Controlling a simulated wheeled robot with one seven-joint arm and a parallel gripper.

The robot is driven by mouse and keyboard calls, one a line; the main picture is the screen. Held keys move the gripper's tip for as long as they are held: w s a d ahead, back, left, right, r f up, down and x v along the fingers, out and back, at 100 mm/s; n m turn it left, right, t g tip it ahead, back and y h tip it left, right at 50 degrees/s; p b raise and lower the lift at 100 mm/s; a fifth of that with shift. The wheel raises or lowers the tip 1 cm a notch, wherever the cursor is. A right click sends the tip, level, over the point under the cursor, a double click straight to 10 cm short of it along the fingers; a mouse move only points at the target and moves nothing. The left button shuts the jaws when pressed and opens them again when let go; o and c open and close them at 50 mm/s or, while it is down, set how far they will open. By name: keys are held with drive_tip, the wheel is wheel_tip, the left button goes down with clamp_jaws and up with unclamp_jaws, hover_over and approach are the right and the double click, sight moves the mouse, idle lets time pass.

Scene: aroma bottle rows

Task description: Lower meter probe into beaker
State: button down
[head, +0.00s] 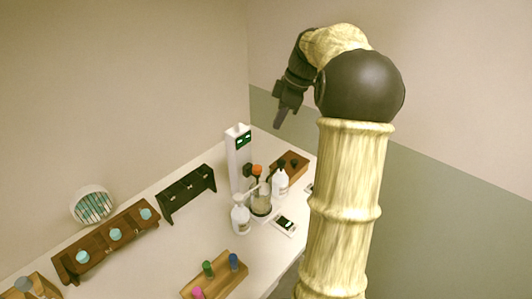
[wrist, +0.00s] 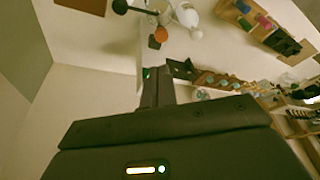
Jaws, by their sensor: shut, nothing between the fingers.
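The meter is a white tower (head: 238,160) with a green-lit display, standing on the table in the head view. A glass beaker (head: 261,204) stands just right of it, between two white bottles. An orange knob (head: 257,170) and a dark knob (head: 247,170) sit on the meter's side above the beaker; the orange knob also shows in the wrist view (wrist: 161,34). The probe itself is too small to tell apart.
White bottles (head: 240,219) (head: 280,182) flank the beaker closely. A black rack (head: 187,193), a brown rack with teal-topped items (head: 105,243) and a wooden tray with coloured vials (head: 216,278) stand to the left and front. A small device (head: 285,224) lies near the right edge.

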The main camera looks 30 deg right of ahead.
sight(257, 167)
drive_tip(key=a+m+b, duration=0.1)
drive_tip(key=m+b, duration=0.1)
drive_tip(key=a+m+h+b, duration=0.1)
drive_tip(key=a+m+b, duration=0.1)
drive_tip(key=b, duration=0.1)
drive_tip(key=a+m+t+h+b, duration=0.1)
drive_tip(key=m+b, duration=0.1)
drive_tip(key=m, duration=0.1)
drive_tip(key=shift+s+a+f+b, duration=0.1)
drive_tip(key=shift+s+a+b, duration=0.05)
drive_tip(key=shift+s+b, duration=0.25)
drive_tip(key=x, duration=0.9)
drive_tip(key=s+x, duration=0.1)
drive_tip(key=x, duration=0.4)
drive_tip(key=shift+d+f, duration=0.15)
drive_tip(key=shift+d, duration=0.2)
